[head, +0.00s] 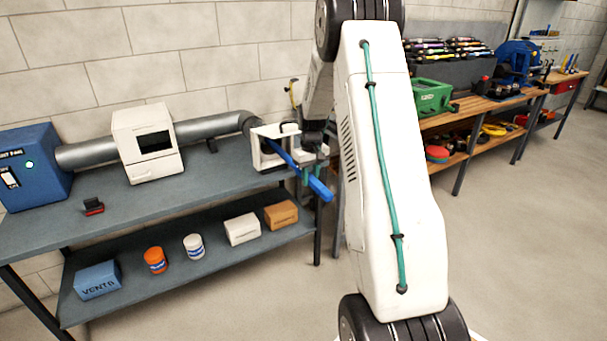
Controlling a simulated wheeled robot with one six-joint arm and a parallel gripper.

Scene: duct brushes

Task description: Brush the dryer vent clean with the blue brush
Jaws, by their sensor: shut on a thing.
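The blue brush (319,188) is held in my gripper (307,172) beyond the front edge of the workbench. Its thick blue handle points down and right, and its thin blue shaft runs up and left to a white square vent housing (258,158) at the right end of the bench. This looks like the dryer vent. The brush head is not visible. I cannot tell how far the shaft reaches into the dark opening. My gripper is shut on the brush, partly hidden among the arm's links.
A grey duct (208,127) runs from a blue unit (38,165) behind a white box with a dark window (147,142). A small black-and-red item (93,206) lies on the grey bench (205,188). The lower shelf holds boxes and tubs. A wooden bench (470,118) stands right.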

